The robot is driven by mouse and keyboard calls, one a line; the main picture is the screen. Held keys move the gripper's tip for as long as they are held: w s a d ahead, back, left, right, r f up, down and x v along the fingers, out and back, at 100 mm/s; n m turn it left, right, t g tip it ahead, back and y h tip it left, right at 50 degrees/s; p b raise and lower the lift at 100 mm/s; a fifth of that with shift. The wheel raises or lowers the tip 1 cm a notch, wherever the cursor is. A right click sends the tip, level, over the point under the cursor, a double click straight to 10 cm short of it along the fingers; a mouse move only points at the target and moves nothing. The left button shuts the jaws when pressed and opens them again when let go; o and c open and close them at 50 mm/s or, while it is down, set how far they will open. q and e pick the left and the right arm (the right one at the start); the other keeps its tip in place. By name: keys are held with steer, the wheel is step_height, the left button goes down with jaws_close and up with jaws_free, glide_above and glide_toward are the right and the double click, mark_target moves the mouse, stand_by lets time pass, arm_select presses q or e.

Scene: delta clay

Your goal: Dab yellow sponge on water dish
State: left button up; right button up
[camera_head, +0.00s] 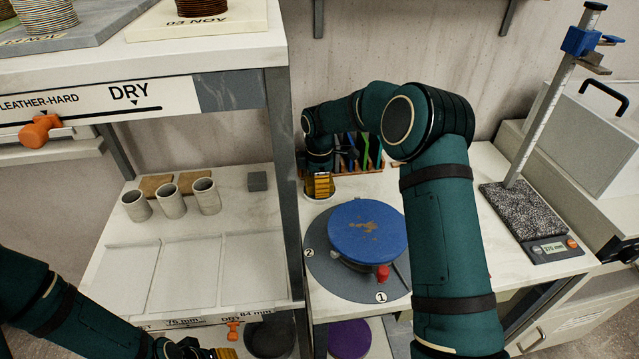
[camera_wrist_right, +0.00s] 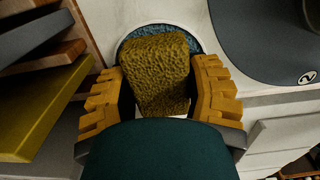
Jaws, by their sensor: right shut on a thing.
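My right gripper (camera_head: 319,187) is at the back of the worktop, left of the blue wheel. In the right wrist view its yellow fingers (camera_wrist_right: 158,78) are shut on the yellow sponge (camera_wrist_right: 158,72), a rough, olive-yellow block. The sponge is over the water dish (camera_wrist_right: 195,42), a round pale dish with blue water showing around the sponge's far end. Whether the sponge touches the water cannot be told. In the head view the gripper mostly hides the sponge and dish. My left gripper (camera_head: 205,350) is partly visible at the bottom edge; its opening is unclear.
A blue-topped wheel (camera_head: 368,232) on a grey round base stands right of the dish. A tool rack (camera_head: 350,160) is behind. Several grey cups (camera_head: 172,203) stand on the left shelf beyond a post. A height gauge (camera_head: 535,215) stands at the right.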

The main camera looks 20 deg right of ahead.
steer(key=shift+r+p, duration=2.75)
steer(key=shift+r, duration=0.8)
steer(key=shift+f, duration=0.1)
steer(key=shift+a, duration=0.1)
